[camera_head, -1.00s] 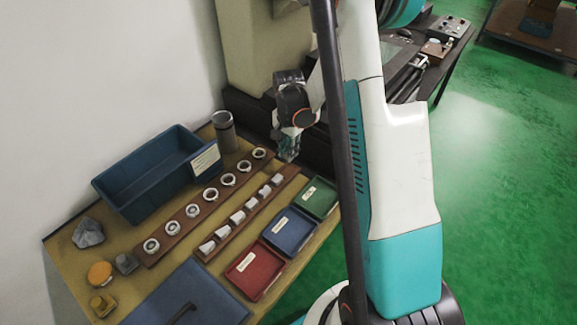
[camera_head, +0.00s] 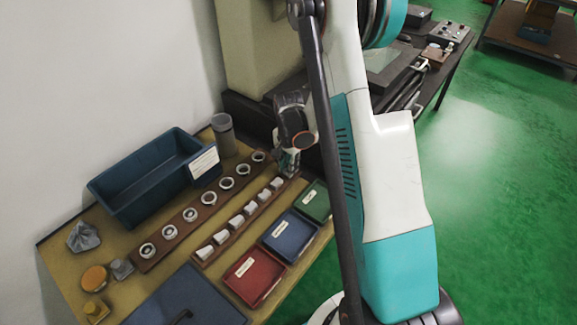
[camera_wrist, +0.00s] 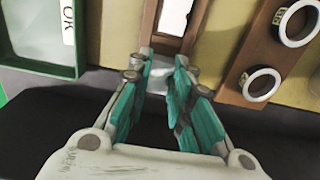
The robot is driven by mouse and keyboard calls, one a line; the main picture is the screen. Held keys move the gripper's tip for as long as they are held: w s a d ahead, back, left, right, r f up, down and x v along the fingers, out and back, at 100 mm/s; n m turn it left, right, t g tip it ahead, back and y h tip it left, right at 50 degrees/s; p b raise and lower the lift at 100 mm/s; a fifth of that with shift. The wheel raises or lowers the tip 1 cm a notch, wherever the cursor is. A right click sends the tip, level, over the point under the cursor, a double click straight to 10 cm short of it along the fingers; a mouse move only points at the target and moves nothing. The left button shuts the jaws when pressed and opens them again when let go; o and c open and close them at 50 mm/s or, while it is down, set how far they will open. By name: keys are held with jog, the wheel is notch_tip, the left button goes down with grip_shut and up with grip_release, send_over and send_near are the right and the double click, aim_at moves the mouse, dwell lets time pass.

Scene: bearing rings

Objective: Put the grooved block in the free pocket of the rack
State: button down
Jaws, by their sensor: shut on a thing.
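The rack is a narrow brown wooden strip (camera_head: 233,240) with several pale blocks standing in a row in it. My gripper (camera_head: 287,167) is low at the rack's far end, partly behind my arm. In the wrist view my gripper (camera_wrist: 161,75) has its teal fingers closed around a small pale grey block (camera_wrist: 158,84), which I take as the grooved block. The block is mostly hidden by the fingers, and its groove does not show clearly. The rack's end (camera_wrist: 192,30) lies just beyond the fingertips. I cannot tell whether the held block touches the rack.
A parallel wooden strip (camera_wrist: 240,60) with several bearing rings runs close beside the rack. Green (camera_head: 316,203), blue (camera_head: 291,232) and red (camera_head: 254,278) trays lie on its other side. A blue bin (camera_head: 140,200) and grey cylinder (camera_head: 224,135) stand behind. A dark edge borders the table's far end.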

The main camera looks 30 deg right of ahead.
jog(key=shift+f+b, duration=0.35)
jog(key=shift+f, duration=0.1)
jog(key=c, duration=1.4)
grip_release()
jog(key=shift+c, duration=0.2)
jog(key=shift+r, duration=0.1)
jog(key=shift+r+p, duration=0.6)
jog(key=shift+p, duration=0.05)
notch_tip(320, 180, up, 12)
jog(key=p, duration=0.4)
